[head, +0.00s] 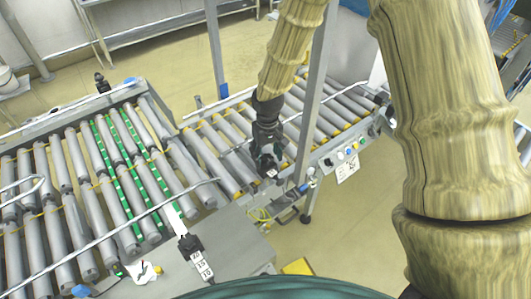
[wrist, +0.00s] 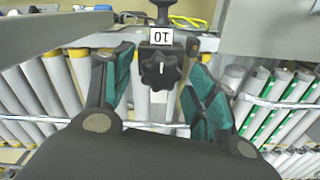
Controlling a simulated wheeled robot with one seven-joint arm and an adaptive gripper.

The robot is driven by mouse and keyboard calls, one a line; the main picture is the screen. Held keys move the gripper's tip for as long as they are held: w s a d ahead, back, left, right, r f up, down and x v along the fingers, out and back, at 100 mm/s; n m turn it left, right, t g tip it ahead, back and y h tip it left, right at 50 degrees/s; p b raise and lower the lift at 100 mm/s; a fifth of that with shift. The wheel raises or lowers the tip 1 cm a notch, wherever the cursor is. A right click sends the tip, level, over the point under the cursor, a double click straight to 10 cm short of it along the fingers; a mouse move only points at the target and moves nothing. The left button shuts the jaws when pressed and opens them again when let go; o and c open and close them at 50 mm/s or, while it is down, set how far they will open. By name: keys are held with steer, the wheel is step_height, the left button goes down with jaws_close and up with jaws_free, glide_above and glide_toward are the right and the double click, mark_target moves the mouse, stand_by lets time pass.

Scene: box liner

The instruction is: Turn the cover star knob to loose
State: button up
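The black star knob (wrist: 160,72) shows in the middle of the wrist view, just in front of a white label reading 10 (wrist: 161,36). It has a scalloped rim and a small pale mark on its face. My gripper (wrist: 160,80) is open, with one teal-padded finger on each side of the knob. Gaps show between the pads and the knob. In the head view my gripper (head: 268,165) is by the conveyor edge, and it hides the knob there.
Roller conveyors (head: 95,190) fill the left and middle, with green strips on some rollers. A grey upright post (head: 313,95) stands close to the right of my gripper. A panel with coloured buttons (head: 345,155) is to the right. Another dark fitting with number labels (head: 200,262) is at the lower left.

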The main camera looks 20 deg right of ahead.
mark_target(267, 157)
steer(key=c, duration=0.7)
steer(key=shift+m+p, duration=0.35)
steer(key=shift+m, duration=0.65)
steer(key=o, duration=1)
step_height(267, 157, up, 12)
steer(key=shift+r, duration=0.1)
